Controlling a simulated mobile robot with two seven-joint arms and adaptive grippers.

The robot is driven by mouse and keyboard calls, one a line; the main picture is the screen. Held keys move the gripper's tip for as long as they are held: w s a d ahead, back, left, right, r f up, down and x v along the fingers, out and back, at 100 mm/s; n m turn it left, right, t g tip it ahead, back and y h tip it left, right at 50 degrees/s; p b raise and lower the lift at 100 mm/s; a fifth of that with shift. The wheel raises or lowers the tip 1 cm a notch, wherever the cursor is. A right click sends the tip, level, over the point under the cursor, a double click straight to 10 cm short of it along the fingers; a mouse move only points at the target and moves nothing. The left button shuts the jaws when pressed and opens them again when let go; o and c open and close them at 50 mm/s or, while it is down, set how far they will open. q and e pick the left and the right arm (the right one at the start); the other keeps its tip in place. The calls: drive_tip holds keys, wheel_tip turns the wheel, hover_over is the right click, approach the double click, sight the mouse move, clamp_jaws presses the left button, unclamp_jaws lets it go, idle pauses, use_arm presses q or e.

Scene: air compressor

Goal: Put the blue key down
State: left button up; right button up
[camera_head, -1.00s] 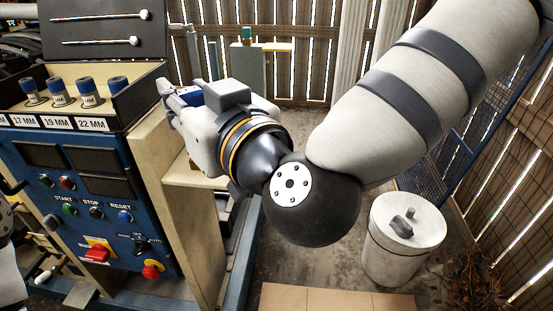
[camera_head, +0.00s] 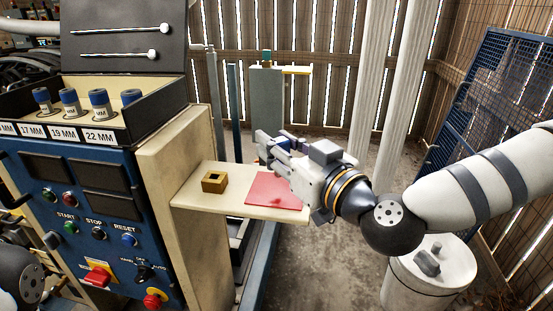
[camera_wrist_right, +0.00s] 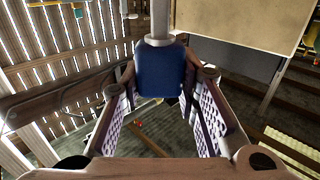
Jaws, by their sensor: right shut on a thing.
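The blue key shows in the right wrist view as a blue head (camera_wrist_right: 160,70) with a pale shaft running up from it. My right gripper (camera_wrist_right: 163,88) is shut on the blue head, one ridged finger on each side. The key is hard to make out there. My left gripper is out of view.
A red mat (camera_head: 272,190) lies on the shelf, with a brass square block with a hole (camera_head: 215,181) to its left. The blue control panel (camera_head: 95,215) and socket tray (camera_head: 90,112) stand left. A white drum (camera_head: 440,275) stands right.

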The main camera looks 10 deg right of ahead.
drive_tip(key=shift+a+f, duration=0.1)
drive_tip(key=shift+f, duration=1.3)
drive_tip(key=o, duration=1.2)
drive_tip(key=shift+r, duration=0.1)
drive_tip(key=shift+c, duration=0.2)
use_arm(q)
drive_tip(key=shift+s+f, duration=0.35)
use_arm(e)
drive_tip(key=shift+r, duration=0.1)
